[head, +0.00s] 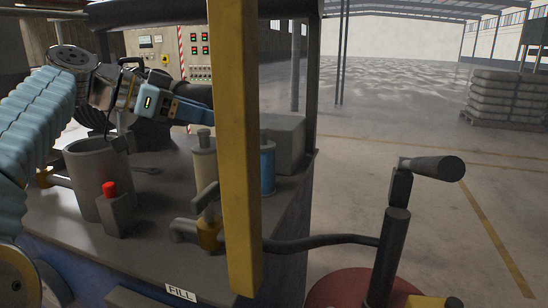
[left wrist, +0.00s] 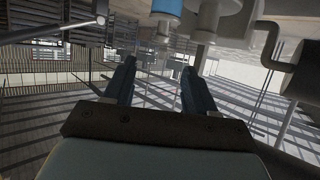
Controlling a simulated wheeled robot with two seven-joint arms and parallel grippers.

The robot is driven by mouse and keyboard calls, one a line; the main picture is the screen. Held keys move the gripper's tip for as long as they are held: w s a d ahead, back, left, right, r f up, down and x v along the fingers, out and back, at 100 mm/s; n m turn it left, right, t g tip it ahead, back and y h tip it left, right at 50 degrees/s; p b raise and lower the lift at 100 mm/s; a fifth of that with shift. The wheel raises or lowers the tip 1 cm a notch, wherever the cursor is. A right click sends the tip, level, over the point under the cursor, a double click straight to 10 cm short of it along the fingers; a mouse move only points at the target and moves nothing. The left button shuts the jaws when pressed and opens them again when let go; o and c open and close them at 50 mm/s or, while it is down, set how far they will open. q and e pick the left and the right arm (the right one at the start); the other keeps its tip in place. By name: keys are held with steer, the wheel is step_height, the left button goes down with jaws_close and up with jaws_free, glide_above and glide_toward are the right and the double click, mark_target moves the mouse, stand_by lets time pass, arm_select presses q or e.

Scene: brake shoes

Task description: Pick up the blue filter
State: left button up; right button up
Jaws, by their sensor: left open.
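The blue filter (head: 267,167) is an upright blue cylinder with a pale top on the dark bench top, partly hidden behind the yellow post. In the left wrist view, which looks upside down, a blue cylinder (left wrist: 167,5) shows at the top edge, above and beyond the fingers. My left gripper (head: 204,97) reaches in from the left, above the bench and apart from the filter; its tips are partly hidden by the post. Its two dark fingers stand apart and empty in the left wrist view (left wrist: 162,62). My right gripper is not in view.
A yellow post (head: 236,150) stands in front. A cream cylinder (head: 204,160) is beside the filter and a grey box (head: 284,140) behind it. A grey pot (head: 88,180), red-topped block (head: 112,215) and valve (head: 208,228) occupy the bench. A dark crank (head: 395,230) stands at right.

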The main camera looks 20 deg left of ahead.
arm_select(q)
glide_toward(262, 127)
steer(key=x, duration=0.5)
steer(key=p+x, duration=0.2)
steer(key=x, duration=0.2)
steer(key=shift+s+f, duration=0.1)
steer(key=shift+f, duration=0.05)
steer(key=shift+w+d+f, duration=0.25)
steer(key=shift+w+d, duration=0.1)
jaws_close()
